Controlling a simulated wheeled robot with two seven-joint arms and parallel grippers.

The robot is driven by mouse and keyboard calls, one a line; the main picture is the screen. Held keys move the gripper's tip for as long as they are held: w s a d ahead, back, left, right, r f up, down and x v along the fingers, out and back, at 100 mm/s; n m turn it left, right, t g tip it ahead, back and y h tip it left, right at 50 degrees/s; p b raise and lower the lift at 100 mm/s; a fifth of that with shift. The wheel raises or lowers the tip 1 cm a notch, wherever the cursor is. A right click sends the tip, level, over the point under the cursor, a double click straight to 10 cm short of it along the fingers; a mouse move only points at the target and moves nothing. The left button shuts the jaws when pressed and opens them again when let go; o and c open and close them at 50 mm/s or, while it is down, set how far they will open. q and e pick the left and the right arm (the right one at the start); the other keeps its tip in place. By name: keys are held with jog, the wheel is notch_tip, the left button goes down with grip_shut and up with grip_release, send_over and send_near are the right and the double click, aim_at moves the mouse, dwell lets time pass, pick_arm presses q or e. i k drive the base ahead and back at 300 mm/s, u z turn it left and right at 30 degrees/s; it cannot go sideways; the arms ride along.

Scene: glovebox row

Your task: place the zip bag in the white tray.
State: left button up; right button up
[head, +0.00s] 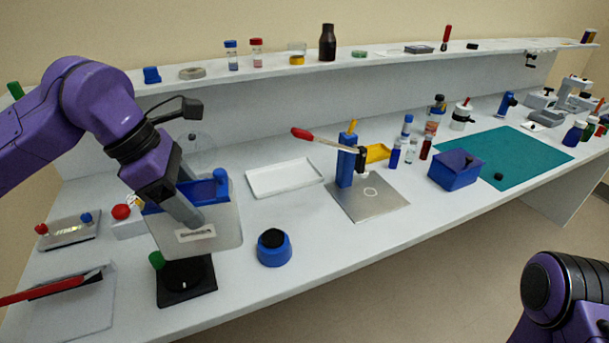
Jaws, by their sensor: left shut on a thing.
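The zip bag (226,232) is a translucent pouch with a blue band along its top and a small pale label. My right gripper is out of view; only part of that arm shows at the lower right.
A blue press with a red-tipped lever (346,168) stands right of the tray. A blue round pot with a black top (272,250) sits in front. A black stand (187,284) is below the bag. A shelf (210,82) runs behind.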

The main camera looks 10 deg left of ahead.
aim_at(284, 178)
jog(key=i, duration=0.95)
jog(key=u, duration=0.05)
